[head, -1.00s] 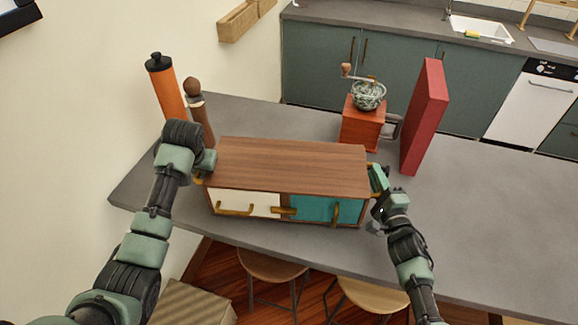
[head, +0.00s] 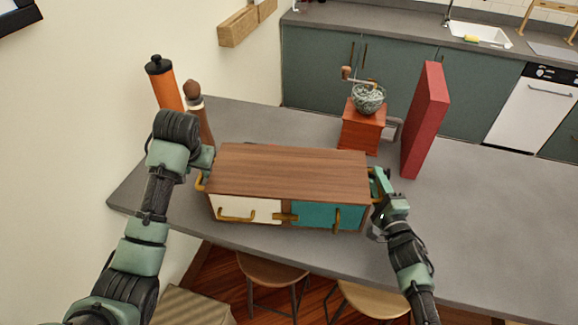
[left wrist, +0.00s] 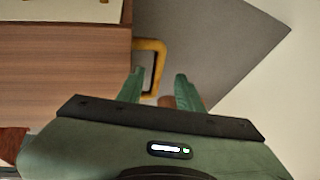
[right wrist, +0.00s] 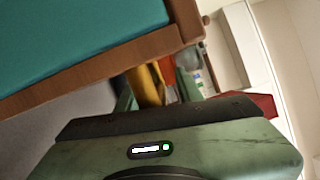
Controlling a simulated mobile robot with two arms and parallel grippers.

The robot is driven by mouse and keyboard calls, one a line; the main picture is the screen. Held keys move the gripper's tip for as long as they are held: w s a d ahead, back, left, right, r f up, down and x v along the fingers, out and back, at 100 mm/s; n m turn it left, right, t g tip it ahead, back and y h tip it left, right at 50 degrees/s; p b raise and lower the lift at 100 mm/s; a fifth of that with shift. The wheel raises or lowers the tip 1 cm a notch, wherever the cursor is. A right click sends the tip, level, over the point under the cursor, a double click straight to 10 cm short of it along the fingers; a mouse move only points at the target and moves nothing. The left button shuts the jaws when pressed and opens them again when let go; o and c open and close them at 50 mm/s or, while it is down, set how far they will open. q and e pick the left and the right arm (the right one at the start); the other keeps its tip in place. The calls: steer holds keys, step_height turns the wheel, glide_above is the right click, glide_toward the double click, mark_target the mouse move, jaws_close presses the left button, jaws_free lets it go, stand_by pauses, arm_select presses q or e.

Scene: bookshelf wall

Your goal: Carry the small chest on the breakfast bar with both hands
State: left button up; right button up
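The small chest (head: 290,172), with a wooden top, a white front panel (head: 248,208), a teal front panel (head: 318,214) and brass-coloured handles, is on the grey breakfast bar (head: 480,230). My left gripper (left wrist: 160,82) is open at the chest's left end. The left side handle (left wrist: 159,52) is by one of its fingers, with a gap to the other; I cannot tell if they touch. My right gripper (right wrist: 156,90) is at the right end, its fingers apart on either side of the right side handle (right wrist: 150,84).
An orange bottle (head: 166,85) and a pepper mill (head: 196,105) stand behind my left gripper. A red coffee grinder (head: 361,128) and an upright red box (head: 425,120) stand behind the chest. Stools (head: 272,270) are below the front edge. The bar's right part is clear.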

steer(key=shift+s, duration=0.1)
arm_select(q)
steer(key=v, duration=0.6)
steer(key=shift+f, duration=0.1)
arm_select(e)
steer(key=v, duration=1.2)
